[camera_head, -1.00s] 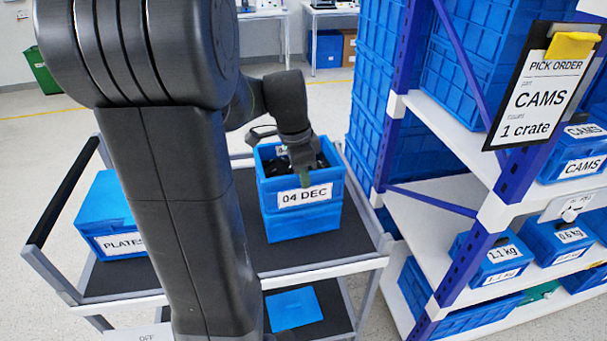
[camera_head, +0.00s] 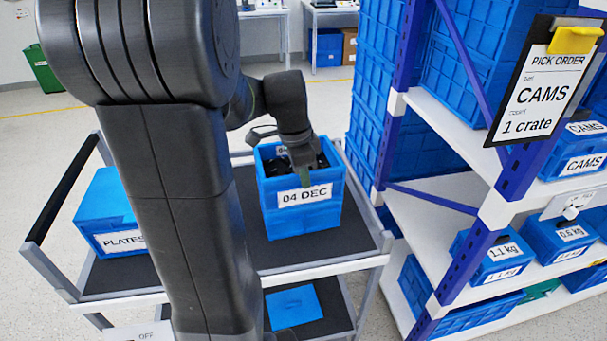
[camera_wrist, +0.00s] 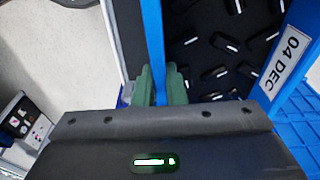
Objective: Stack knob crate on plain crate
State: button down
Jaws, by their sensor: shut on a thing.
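The knob crate (camera_head: 268,193) is blue, with a "04 DEC" label on its front and black knobs (camera_wrist: 210,48) inside. It stands upright over the cart's top deck. The blue front below the label (camera_head: 304,222) reaches down to the deck. It looks like the plain crate under the knob crate, but I see no clear seam now. My gripper (camera_head: 304,177) comes down on the knob crate's rim. In the wrist view its green fingers (camera_wrist: 160,84) are shut on the blue wall (camera_wrist: 154,30), one finger on each side.
A "PLATES" crate (camera_head: 105,222) stands at the cart's left, partly behind my arm. A flat blue item (camera_head: 294,306) lies on the lower deck. A shelf rack (camera_head: 452,262) with blue crates and a pick-order board (camera_head: 541,82) is close on the right.

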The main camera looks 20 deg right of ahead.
jog(key=shift+f, duration=0.1)
dwell(0.3)
jog(key=c, duration=1.4)
grip_release()
notch_tip(320, 180, up, 14)
jog(key=a, duration=0.2)
jog(key=shift+w+f, duration=0.15)
jog(key=shift+f, duration=0.1)
jog(key=f, duration=0.4)
jog(key=d+f, duration=0.1)
jog(key=f, duration=0.4)
jog(key=d+f, duration=0.1)
jog(key=f, duration=0.3)
jog(key=shift+f, duration=0.3)
jog(key=shift+r, duration=0.3)
